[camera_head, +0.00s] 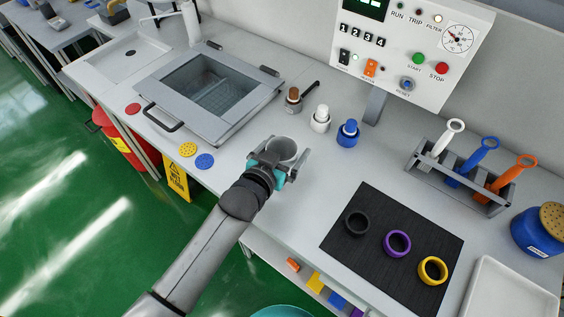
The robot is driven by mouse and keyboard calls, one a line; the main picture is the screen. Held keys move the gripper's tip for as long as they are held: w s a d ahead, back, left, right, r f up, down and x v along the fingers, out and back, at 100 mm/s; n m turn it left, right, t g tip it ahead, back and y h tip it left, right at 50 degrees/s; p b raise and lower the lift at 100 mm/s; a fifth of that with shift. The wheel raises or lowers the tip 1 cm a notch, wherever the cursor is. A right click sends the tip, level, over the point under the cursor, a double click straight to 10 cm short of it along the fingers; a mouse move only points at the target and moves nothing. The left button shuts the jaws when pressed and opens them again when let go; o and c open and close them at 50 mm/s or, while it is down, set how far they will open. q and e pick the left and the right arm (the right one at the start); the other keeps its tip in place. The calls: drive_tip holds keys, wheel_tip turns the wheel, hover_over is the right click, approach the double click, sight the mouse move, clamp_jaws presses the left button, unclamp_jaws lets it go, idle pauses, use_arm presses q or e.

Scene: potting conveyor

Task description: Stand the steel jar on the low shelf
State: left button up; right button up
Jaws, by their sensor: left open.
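The steel jar (283,147) is a grey, open-topped cup on the grey bench, near its front edge. My left gripper (281,160) reaches in from the lower left, with its fingers on either side of the jar. The gripper is open, and whether a finger touches the jar cannot be told. The gripper hides the jar's lower part. A low shelf (270,255) shows under the bench's front edge, with small orange, yellow and blue blocks along it. My right gripper is out of view.
A sink-like basin (160,127) lies left of the jar. Brown, white and blue-capped bottles (320,119) stand behind it. A black mat (385,275) with three rings lies to the right. A rack (462,182) holds coloured tools. A yellow sign (176,178) stands below the bench.

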use_arm(q)
drive_tip(key=shift+w+d+f, duration=0.1)
drive_tip(key=shift+w+d, duration=0.05)
drive_tip(key=shift+w, duration=0.1)
drive_tip(key=c, duration=1.4)
drive_tip(key=shift+c, duration=0.7)
drive_tip(key=shift+r, duration=0.2)
